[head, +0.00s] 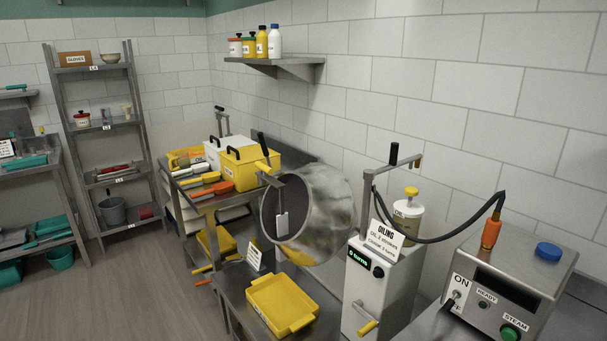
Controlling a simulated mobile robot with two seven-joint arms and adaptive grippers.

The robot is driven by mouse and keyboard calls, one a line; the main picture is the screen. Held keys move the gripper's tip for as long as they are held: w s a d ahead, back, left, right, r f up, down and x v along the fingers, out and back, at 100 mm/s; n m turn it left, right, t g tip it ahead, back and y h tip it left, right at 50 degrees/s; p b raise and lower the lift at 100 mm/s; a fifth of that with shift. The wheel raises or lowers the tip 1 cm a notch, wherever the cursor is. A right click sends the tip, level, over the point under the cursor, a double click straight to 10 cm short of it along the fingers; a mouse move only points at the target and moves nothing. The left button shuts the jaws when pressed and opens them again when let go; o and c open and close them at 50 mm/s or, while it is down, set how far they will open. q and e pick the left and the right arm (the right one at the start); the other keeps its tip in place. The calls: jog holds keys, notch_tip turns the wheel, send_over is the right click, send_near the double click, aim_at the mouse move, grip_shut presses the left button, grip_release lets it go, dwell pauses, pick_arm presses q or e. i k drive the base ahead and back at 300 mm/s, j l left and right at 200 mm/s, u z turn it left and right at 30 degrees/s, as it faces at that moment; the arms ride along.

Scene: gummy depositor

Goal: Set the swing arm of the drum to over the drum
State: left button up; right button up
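The steel drum (325,213) lies tilted with its round mouth facing left, at the centre of the head view. A grey bracket (272,180) with a black handle stands at the drum's mouth, and a pale plate (282,224) hangs from it in front of the opening. A second grey arm (404,163) with an upright black handle (394,153) tops a post on the white oiling unit (368,285), right of the drum; its outer end points right, away from the drum. I cannot tell for certain which is the swing arm. Neither gripper is in view.
A yellow tray (282,306) lies on the bench below the drum. An oil bottle (408,220) and an oiling sign (386,241) stand on the unit. A steam machine (510,285) with a black hose is at right. Yellow bins (250,168) stand behind left. Floor at left is clear.

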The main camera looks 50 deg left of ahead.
aim_at(369, 176)
jog(key=u, duration=1.3)
